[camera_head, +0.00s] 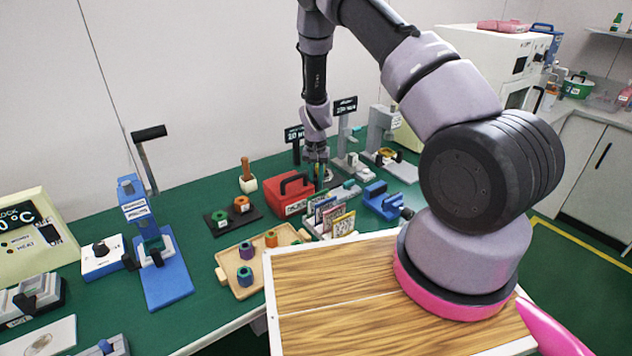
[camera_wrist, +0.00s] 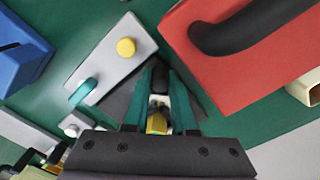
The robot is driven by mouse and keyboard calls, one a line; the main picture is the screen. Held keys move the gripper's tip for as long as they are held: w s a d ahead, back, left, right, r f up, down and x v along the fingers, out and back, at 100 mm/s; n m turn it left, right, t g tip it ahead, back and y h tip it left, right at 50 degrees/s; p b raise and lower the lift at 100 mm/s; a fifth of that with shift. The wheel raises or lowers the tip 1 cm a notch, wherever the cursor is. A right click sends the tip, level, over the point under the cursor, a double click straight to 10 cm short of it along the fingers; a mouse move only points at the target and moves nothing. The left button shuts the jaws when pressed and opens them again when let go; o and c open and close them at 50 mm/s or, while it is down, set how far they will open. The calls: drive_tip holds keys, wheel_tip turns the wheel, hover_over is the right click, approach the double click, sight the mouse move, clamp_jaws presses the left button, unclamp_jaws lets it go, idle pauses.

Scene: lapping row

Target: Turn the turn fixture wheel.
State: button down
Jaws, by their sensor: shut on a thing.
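My gripper (camera_head: 318,163) reaches down behind the red box in the head view. In the wrist view its two teal fingers (camera_wrist: 162,74) are close together with a dark, rounded part (camera_wrist: 160,82) between them. This looks like part of the turn fixture wheel, but the fingers hide most of it and I cannot make out the full rim. A small pale piece and a yellow piece (camera_wrist: 156,123) show between the fingers, nearer the palm.
The red box (camera_head: 290,192) with a black handle stands close to my gripper; it fills the upper right of the wrist view (camera_wrist: 245,75). A blue vise (camera_head: 382,200), upright cards (camera_head: 328,216) and a wooden tray (camera_head: 281,240) stand nearer.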

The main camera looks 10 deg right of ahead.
drive_tip(key=shift+w+a+m, duration=0.25)
drive_tip(key=shift+a+m, duration=0.2)
drive_tip(key=shift+m, duration=0.25)
drive_tip(key=c, duration=0.7)
unclamp_jaws()
drive_tip(key=shift+s+d+n, duration=0.15)
drive_tip(key=shift+d+n, duration=0.2)
drive_tip(key=shift+n, duration=0.15)
drive_tip(key=shift+d+r+n, duration=0.1)
drive_tip(key=shift+r+n, duration=0.2)
drive_tip(key=shift+r, duration=0.05)
drive_tip(key=s+r, duration=0.1)
drive_tip(key=r, duration=0.9)
drive_tip(key=s+d+r+t+y, duration=0.1)
drive_tip(key=s+r, duration=0.1)
drive_tip(key=r, duration=0.9)
drive_tip(key=s+r+t+y, duration=0.1)
drive_tip(key=s+r, duration=0.1)
drive_tip(key=r, duration=0.9)
drive_tip(key=shift+s+d, duration=0.25)
drive_tip(key=shift+d, duration=0.15)
